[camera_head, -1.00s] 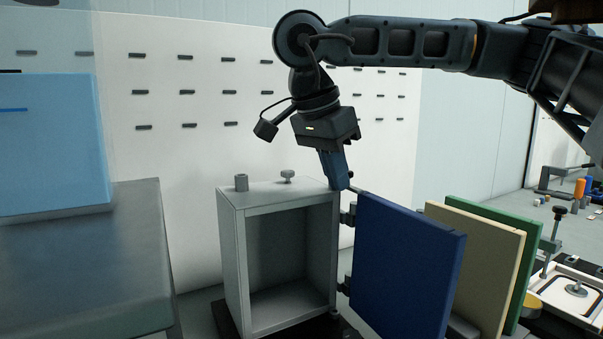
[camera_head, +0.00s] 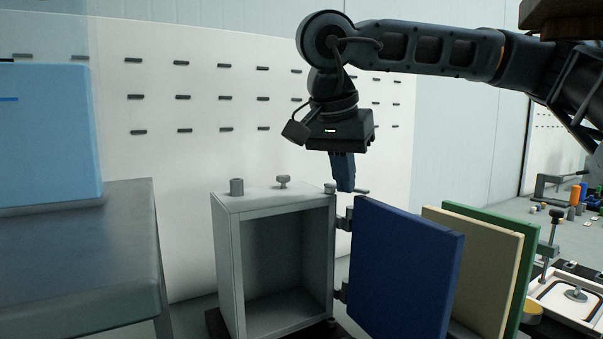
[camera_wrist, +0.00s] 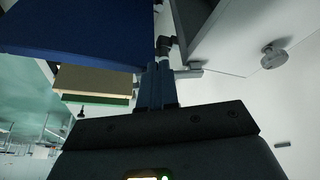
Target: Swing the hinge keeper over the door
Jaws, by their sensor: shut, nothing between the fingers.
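The blue door (camera_head: 402,270) stands swung open from the right edge of the grey cabinet (camera_head: 226,262), joined by dark hinges (camera_head: 344,222). The hinge keeper (camera_head: 361,191) appears as a small grey bar near the cabinet's top right corner, by the upper hinge; its round pivot (camera_head: 330,187) shows left of my fingers. My gripper (camera_head: 346,189) is shut and empty, pointing down beside the bar. In the wrist view, the fingertips (camera_wrist: 159,66) are close to the keeper (camera_wrist: 188,73) and partly hide it; contact cannot be told.
The cabinet top has a grey post (camera_head: 237,187) and a knob (camera_head: 283,181). A cream panel (camera_head: 478,262) and a green panel (camera_head: 531,255) stand behind the door. A grey bench (camera_head: 80,245) is at left. The cabinet front is open.

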